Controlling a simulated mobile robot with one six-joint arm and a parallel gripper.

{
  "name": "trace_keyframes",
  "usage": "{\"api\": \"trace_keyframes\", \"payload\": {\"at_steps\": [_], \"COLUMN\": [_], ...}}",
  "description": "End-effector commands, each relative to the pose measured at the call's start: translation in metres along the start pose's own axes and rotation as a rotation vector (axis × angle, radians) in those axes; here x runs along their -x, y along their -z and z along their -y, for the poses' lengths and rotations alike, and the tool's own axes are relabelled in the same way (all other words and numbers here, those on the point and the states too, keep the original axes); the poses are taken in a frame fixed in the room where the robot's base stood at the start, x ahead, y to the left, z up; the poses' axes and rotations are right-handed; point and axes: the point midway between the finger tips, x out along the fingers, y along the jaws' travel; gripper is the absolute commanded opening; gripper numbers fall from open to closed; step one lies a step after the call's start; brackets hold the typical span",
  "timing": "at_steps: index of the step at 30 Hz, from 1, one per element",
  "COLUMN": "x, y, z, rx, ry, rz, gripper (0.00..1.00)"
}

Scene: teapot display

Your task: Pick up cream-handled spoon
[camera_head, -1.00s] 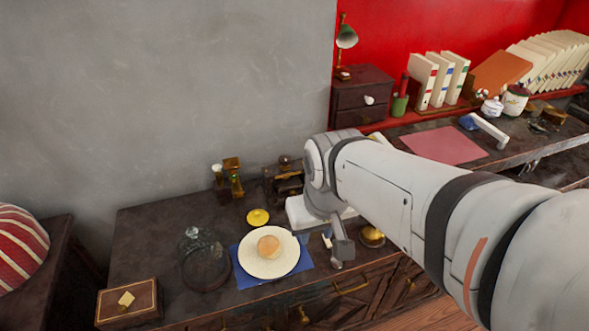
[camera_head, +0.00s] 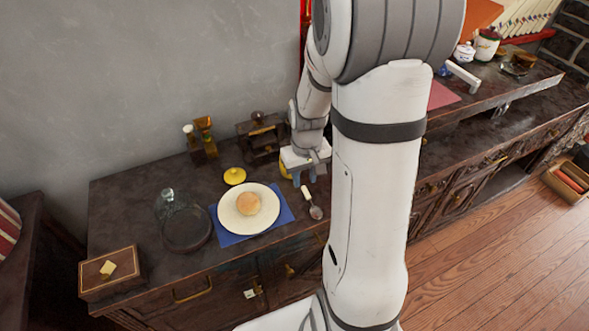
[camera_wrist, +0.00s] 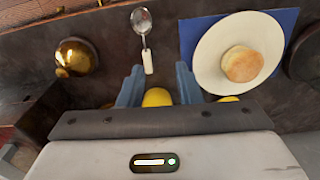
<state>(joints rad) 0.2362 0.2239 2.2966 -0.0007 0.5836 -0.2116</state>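The cream-handled spoon (camera_head: 306,193) lies on the dark cabinet top, just right of a blue mat. In the wrist view the spoon's cream handle (camera_wrist: 148,61) points toward my gripper, and its metal bowl lies farther off. My gripper (camera_wrist: 159,72) is open, with its two blue-grey fingers apart and nothing held between them. The handle's near end lines up with the gap between the fingertips. In the head view my gripper (camera_head: 307,178) is just behind the spoon, and the arm hides part of the cabinet to the right.
A white plate (camera_head: 272,212) with a bun (camera_head: 248,203) sits on the blue mat (camera_head: 285,213). A brass pot (camera_wrist: 77,57) stands beside the spoon. A yellow object (camera_wrist: 157,97) is below the fingers. A glass dome (camera_head: 184,224) stands left of the plate.

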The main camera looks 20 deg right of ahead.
Motion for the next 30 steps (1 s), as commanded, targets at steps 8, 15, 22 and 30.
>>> {"api": "trace_keyframes", "payload": {"at_steps": [8,15,22,30], "x": [-0.05,-0.076,-0.104,-0.127], "y": [0.009,0.008,0.007,0.007], "z": [-0.022,-0.023,-0.03,-0.03], "rx": [-0.008,-0.008,-0.009,-0.009], "ry": [0.008,0.009,0.009,0.008], "rz": [0.037,0.039,0.041,0.037], "gripper": [0.31,0.31,0.31,0.31]}}
